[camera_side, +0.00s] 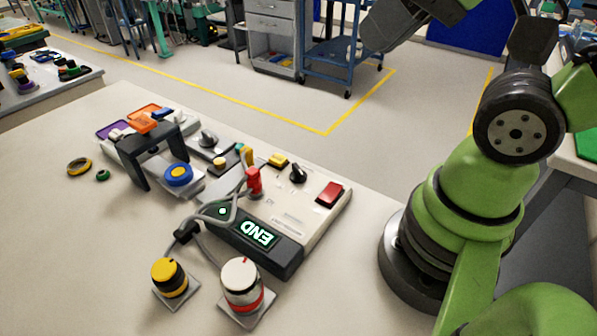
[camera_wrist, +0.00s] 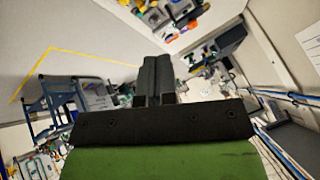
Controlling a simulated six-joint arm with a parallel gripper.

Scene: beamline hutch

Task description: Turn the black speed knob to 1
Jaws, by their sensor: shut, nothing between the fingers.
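The black knob (camera_side: 297,173) stands on the light-coloured control box (camera_side: 318,226), between a yellow button and a red rocker switch. Its pointer setting is too small to read. In the side view the fingertips are out of the frame, with my arm at the upper right.
A yellow button (camera_side: 278,161), a red switch (camera_side: 329,193) and a red plug (camera_side: 253,181) with grey cables crowd the box. A yellow-topped knob (camera_side: 169,278) and a white-topped knob (camera_side: 242,283) stand in front. A black bridge-shaped stand (camera_side: 150,150) is behind left. The table's left front is clear.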

